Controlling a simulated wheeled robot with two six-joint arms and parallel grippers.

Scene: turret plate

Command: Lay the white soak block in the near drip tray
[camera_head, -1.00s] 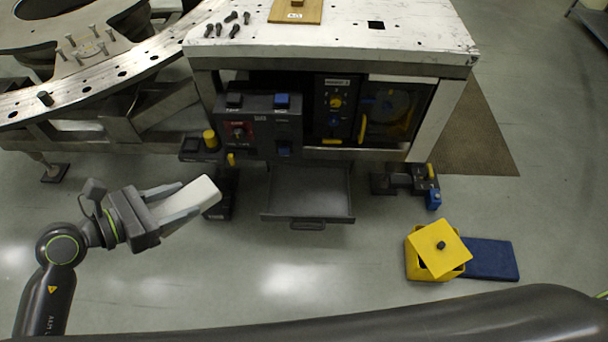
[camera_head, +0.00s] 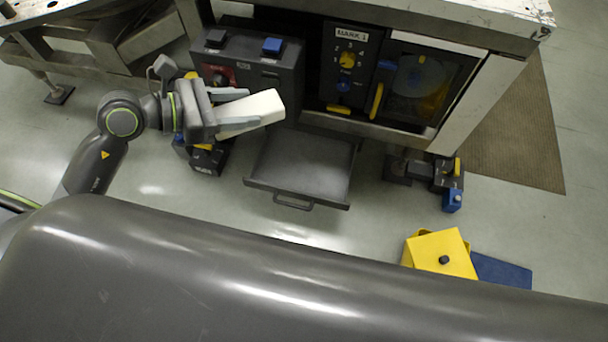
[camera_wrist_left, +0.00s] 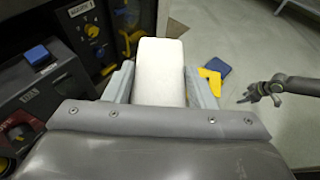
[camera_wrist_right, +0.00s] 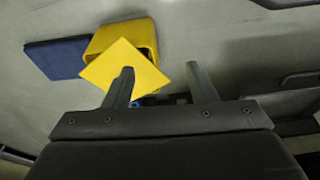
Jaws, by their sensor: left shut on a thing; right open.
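The white soak block (camera_head: 254,112) is a pale oblong block held by my left gripper (camera_head: 238,110), whose fingers are shut along its sides. In the left wrist view the block (camera_wrist_left: 160,72) lies between both fingers. The grey drip tray (camera_head: 301,165) is pulled out like a drawer low under the bench, with a handle on its front. The block is above and to the left of the tray, apart from it. My right gripper (camera_wrist_right: 163,88) shows in the right wrist view, open and empty, with the yellow box beyond its fingers.
A control box with a blue button (camera_head: 272,46) stands behind the block. A panel with yellow knobs (camera_head: 347,60) is above the tray. A yellow box with a tilted lid (camera_head: 440,252) and a blue mat (camera_head: 502,270) lie on the floor at right.

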